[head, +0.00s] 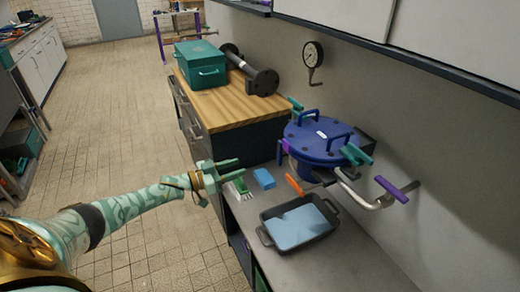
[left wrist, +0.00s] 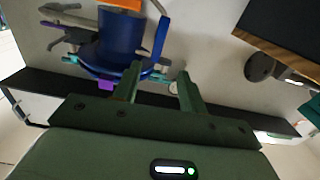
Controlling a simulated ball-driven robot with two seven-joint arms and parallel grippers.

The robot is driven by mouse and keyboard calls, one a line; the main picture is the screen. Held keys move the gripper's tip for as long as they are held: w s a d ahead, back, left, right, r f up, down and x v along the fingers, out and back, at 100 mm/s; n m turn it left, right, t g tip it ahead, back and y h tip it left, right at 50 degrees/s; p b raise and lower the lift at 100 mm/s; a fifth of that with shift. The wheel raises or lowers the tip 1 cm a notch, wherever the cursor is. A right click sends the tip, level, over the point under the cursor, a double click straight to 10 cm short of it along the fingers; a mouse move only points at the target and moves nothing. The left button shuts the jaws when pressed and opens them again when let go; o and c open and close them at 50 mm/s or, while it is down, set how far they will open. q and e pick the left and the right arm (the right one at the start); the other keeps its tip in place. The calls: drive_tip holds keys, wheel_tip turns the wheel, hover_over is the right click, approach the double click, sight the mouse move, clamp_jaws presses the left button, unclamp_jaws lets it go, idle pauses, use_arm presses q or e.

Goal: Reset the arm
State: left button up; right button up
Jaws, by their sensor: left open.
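My left arm comes in from the left in the head view. Its gripper (head: 226,170) is open and empty, above the front edge of the grey counter (head: 365,262). The left wrist view shows the two green fingers (left wrist: 158,85) apart with nothing between them. Beyond them in that view is the blue lidded vessel (left wrist: 120,40). In the head view the vessel (head: 318,140) stands on the counter to the right of the gripper. My right gripper is not in view.
A dark tray (head: 330,232) with a light blue sheet, a blue block (head: 264,178) and a green-white brush (head: 240,187) lie on the counter. A teal toolbox (head: 200,65) and a dark flanged pipe (head: 258,78) rest on the wooden top. The tiled floor at left is clear.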

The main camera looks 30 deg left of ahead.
use_arm(q)
drive_tip(key=s+a+f+g+y, duration=0.1)
drive_tip(key=a+f+y, duration=0.25)
drive_tip(key=f, duration=0.25)
drive_tip(key=s+a+f+g+y, duration=0.1)
drive_tip(key=a+f+y, duration=0.1)
drive_tip(key=f+y, duration=0.35)
drive_tip(key=s+d+f+g+y, duration=0.1)
drive_tip(key=s+d+f+g, duration=0.15)
drive_tip(key=s+f, duration=0.55)
drive_tip(key=s+d+f+g, duration=0.1)
drive_tip(key=s+f+g, duration=0.2)
drive_tip(key=s+f, duration=0.6)
drive_tip(key=s+d+f+g, duration=0.2)
drive_tip(key=s+d+f, duration=0.2)
drive_tip(key=s+f, duration=0.3)
drive_tip(key=s+d+f+g, duration=0.3)
drive_tip(key=s+d+f, duration=0.15)
drive_tip(key=s, duration=0.55)
drive_tip(key=s+d+f+g, duration=0.1)
drive_tip(key=s+d, duration=0.2)
drive_tip(key=s, duration=0.3)
drive_tip(key=s+d+n+g, duration=0.1)
drive_tip(key=s+d, duration=0.3)
drive_tip(key=s, duration=0.3)
drive_tip(key=s+d+f+g+h, duration=0.1)
drive_tip(key=s+d, duration=0.3)
drive_tip(key=s, duration=0.3)
drive_tip(key=shift+f+n, duration=0.35)
drive_tip(key=shift+n, duration=0.05)
